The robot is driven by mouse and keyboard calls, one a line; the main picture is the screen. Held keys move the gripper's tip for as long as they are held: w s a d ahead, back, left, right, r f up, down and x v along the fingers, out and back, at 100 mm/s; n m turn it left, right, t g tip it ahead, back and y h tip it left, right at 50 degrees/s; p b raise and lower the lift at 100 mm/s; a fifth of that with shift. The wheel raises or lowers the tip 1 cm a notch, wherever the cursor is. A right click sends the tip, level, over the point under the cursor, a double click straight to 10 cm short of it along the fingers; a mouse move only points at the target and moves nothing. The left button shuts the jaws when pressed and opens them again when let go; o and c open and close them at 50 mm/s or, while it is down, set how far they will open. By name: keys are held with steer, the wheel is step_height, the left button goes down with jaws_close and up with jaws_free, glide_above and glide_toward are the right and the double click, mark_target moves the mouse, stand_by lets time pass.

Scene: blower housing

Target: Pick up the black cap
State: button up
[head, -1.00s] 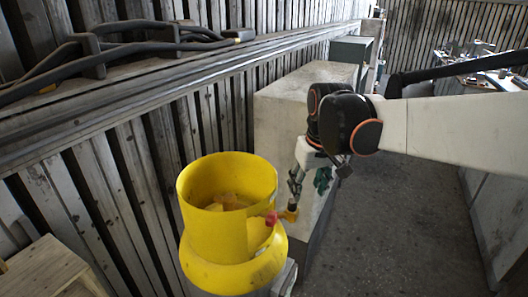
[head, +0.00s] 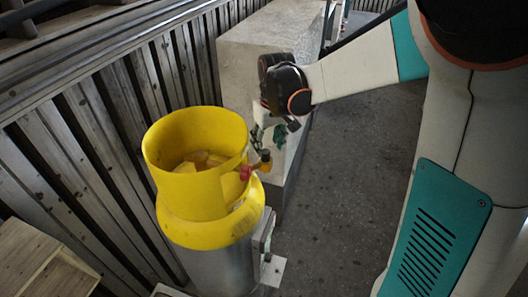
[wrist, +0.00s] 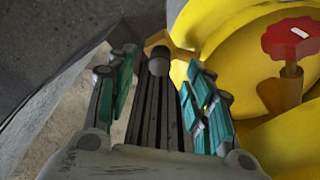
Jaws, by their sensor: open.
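A small dark grey to black cap (wrist: 158,66) sits on a brass fitting (wrist: 160,42) at the side of a yellow tank (head: 215,225). In the wrist view the cap appears between my gripper's fingertips (wrist: 163,60), with a finger on each side. The fingers, with green pads, are apart, and I cannot tell whether either touches the cap. In the head view my gripper (head: 268,137) hangs just above and beside the brass fitting (head: 265,161). The cap is too small to make out clearly there.
A red valve knob (wrist: 291,38) is close to the right of my gripper; it also shows in the head view (head: 246,172). A concrete block (head: 245,50) stands behind my gripper. A wooden crate (head: 35,265) is at lower left. Floor (head: 335,190) to the right is open.

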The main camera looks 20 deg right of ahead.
mark_target(266, 151)
steer(key=f, duration=0.2)
steer(key=w+f, duration=0.1)
steer(key=shift+w+a+f+p, duration=0.1)
steer(key=shift+f+p, duration=0.25)
steer(key=shift+f, duration=0.6)
steer(key=c, duration=1)
